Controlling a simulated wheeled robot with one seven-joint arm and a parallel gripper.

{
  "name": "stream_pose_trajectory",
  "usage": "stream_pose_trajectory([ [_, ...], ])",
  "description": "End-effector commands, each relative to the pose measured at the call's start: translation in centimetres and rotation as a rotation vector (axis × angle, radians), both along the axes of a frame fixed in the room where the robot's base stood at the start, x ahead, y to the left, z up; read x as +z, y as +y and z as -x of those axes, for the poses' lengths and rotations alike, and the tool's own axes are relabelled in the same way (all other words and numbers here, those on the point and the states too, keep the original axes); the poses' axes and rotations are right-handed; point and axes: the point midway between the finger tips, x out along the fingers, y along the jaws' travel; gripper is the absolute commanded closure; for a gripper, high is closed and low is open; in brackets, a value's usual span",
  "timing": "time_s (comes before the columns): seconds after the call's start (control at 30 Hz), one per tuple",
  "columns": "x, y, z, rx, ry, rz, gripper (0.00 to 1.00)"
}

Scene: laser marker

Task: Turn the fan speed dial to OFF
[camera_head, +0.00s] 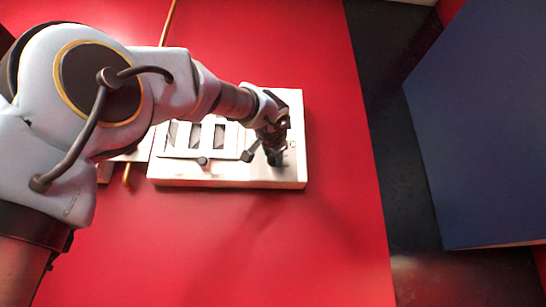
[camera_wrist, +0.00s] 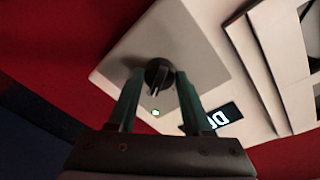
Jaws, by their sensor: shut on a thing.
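The fan speed dial (camera_wrist: 158,72) is a round black knob with a ridge, on a white control box (camera_wrist: 195,50) in the wrist view. My gripper (camera_wrist: 160,82) has its teal-padded fingers on either side of the knob, shut on it. A small green light (camera_wrist: 155,113) and a black display (camera_wrist: 212,118) with white characters are beside the dial. In the head view my gripper (camera_head: 274,156) points down at the right end of the white box (camera_head: 225,176). The dial is hidden there by the gripper. I cannot read any OFF mark.
The box lies on a red table (camera_head: 220,260). Grey slots (camera_head: 195,136) and a small dark knob (camera_head: 203,161) are left of my gripper. A copper-coloured rod (camera_head: 168,20) runs behind. A blue panel (camera_head: 485,120) stands at right, beyond the dark floor. The table's front is clear.

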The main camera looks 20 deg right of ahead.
Motion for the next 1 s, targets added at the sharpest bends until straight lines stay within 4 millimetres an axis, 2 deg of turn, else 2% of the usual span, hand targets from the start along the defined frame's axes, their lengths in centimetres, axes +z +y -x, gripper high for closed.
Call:
stream_pose_trajectory([
  [0.27, -0.21, -0.04, 0.01, -0.001, 0.007, 0.02, 1.0],
  [0.47, -0.54, -0.09, -0.01, -0.001, 0.033, 0.103, 1.0],
  [1.0, -0.78, -0.31, 0.07, -0.003, 0.177, 0.557, 1.0],
])
